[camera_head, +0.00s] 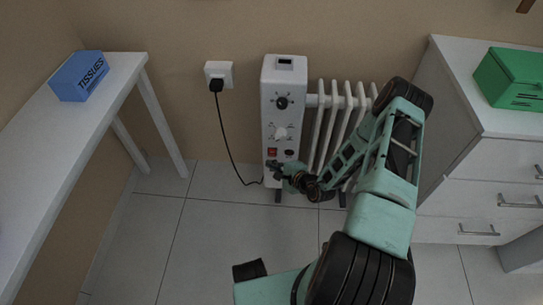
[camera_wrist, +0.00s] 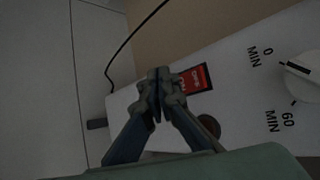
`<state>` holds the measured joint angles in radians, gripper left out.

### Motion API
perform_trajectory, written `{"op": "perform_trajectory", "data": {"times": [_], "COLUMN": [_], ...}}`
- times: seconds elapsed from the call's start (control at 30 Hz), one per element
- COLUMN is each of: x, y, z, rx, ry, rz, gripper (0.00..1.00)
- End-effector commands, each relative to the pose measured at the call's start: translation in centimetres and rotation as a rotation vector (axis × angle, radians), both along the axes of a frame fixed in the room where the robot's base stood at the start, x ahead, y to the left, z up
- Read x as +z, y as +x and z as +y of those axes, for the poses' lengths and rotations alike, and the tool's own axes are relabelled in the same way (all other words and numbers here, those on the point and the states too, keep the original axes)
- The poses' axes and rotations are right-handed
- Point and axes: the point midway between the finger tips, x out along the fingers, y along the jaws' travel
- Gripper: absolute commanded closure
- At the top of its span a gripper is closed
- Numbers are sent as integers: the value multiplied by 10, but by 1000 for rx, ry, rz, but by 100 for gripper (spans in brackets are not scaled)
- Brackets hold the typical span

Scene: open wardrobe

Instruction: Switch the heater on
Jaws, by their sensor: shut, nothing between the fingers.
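The white oil heater (camera_head: 284,85) stands on the floor against the wall, its control panel facing me. A red rocker switch (camera_head: 272,151) sits low on the panel, below a white timer knob (camera_head: 281,133) and a dark dial (camera_head: 282,102). In the wrist view the red switch (camera_wrist: 198,79) shows white lettering and is partly hidden by my fingertips. My gripper (camera_head: 274,166) is shut and empty, with its tips at the panel just below the switch; it also shows in the wrist view (camera_wrist: 160,82). I cannot tell whether the tips touch the switch.
The heater's black plug (camera_head: 215,85) is in the wall socket (camera_head: 219,70), its cord hanging to the floor. A white table (camera_head: 90,120) with a blue tissue box (camera_head: 79,76) stands left. A white drawer unit (camera_head: 470,140) with a green box (camera_head: 511,79) stands right.

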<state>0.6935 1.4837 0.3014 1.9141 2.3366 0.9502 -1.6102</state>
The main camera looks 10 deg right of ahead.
Motion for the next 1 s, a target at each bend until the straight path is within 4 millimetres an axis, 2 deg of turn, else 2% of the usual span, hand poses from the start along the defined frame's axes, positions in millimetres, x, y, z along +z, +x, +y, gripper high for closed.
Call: {"op": "perform_trajectory", "data": {"times": [0.2,0.43,1.0], "x": [5,7,6], "y": [-22,-40,-41], "z": [8,13,14], "rx": [2,1,1], "ry": [2,1,0], "rz": [4,2,1], "gripper": [100,100,100]}}
